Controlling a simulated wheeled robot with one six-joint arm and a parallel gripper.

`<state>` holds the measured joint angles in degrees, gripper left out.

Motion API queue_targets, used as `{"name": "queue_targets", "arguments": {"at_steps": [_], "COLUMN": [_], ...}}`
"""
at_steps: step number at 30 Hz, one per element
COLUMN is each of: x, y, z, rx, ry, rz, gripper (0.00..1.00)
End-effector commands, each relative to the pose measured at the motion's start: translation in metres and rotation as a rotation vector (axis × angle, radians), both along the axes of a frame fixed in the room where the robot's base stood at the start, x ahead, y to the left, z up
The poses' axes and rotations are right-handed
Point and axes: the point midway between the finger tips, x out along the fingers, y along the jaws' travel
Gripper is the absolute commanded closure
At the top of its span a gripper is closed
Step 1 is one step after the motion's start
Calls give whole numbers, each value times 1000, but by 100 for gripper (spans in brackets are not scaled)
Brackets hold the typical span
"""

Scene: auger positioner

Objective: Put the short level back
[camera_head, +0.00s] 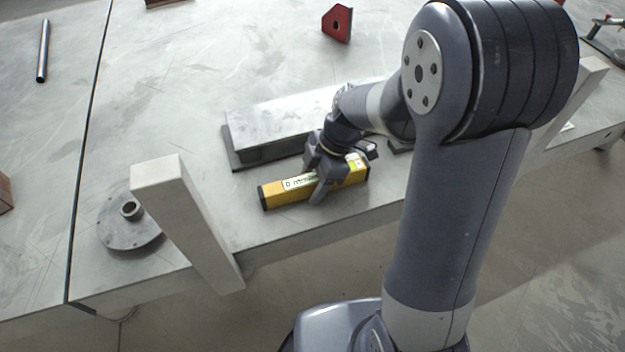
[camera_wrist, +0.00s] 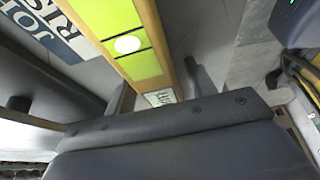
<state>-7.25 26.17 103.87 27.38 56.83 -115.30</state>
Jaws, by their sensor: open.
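The short level (camera_head: 280,193) is a yellow bar with dark ends and a pale label. It lies on the grey table near its front edge, in front of a long metal block. My gripper (camera_head: 322,188) is over the level's middle, with its fingers around or just beside the bar; the exact contact is hidden. The jaws are open. In the wrist view the level (camera_wrist: 148,68) shows close up, with its bright green vial window, and one dark gripper finger fills the lower part.
The metal block (camera_head: 268,128) stands right behind the level. A pale upright post (camera_head: 182,215) and a round flange (camera_head: 120,232) are to the left. A red magnet (camera_head: 337,22) and a dark rod (camera_head: 43,50) lie farther back. The back of the table is largely clear.

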Motion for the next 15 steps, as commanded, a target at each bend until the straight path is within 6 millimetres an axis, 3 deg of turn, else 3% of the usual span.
{"name": "queue_targets", "arguments": {"at_steps": [5,15], "x": [0,9], "y": [0,-28], "z": [6,72], "rx": [0,1], "ry": [0,-6], "rz": [0,-2], "gripper": [47,47]}}
